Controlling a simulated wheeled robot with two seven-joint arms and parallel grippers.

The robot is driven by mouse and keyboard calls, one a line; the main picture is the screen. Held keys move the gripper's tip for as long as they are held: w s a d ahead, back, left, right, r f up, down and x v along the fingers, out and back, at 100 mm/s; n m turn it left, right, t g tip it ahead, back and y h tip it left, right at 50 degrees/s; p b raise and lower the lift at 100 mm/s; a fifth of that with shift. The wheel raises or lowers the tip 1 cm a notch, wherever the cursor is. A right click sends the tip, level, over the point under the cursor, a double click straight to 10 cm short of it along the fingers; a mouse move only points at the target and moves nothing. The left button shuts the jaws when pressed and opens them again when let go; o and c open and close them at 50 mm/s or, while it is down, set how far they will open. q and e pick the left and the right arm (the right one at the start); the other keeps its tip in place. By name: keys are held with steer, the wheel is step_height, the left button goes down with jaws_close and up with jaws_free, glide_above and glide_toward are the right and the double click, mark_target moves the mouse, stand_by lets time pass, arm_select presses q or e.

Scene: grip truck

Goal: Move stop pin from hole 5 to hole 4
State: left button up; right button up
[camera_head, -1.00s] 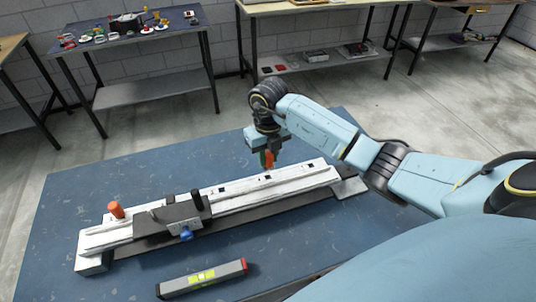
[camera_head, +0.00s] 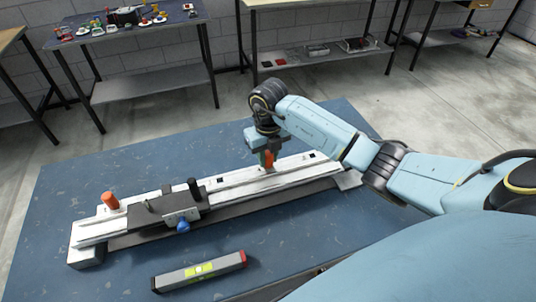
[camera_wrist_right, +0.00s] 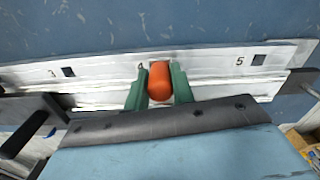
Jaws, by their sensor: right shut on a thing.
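The orange stop pin (camera_head: 268,160) is upright between the fingers of my right gripper (camera_head: 268,157). In the right wrist view the green fingers are shut on the pin (camera_wrist_right: 160,80), beside a mostly hidden "4" mark. The pin is over the hole 4 area of the white rail (camera_wrist_right: 205,65); its lower end and hole 4 are hidden, so I cannot tell how deep it sits. Hole 5 (camera_wrist_right: 259,60) is dark and empty at the right, and hole 3 (camera_wrist_right: 68,72) is empty at the left. My left gripper is out of view.
A dark carriage (camera_head: 152,212) with a black post and a blue knob (camera_head: 183,226) sits on the rail's left part. An orange knob (camera_head: 110,201) stands at the left end. A grey level (camera_head: 200,271) lies in front. The blue table (camera_head: 90,175) is clear behind.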

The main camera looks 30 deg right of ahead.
steer(key=o, duration=1)
steer(key=shift+o, duration=0.2)
step_height(320, 180, up, 13)
steer(key=shift+r+p, duration=0.2)
steer(key=shift+p, duration=0.1)
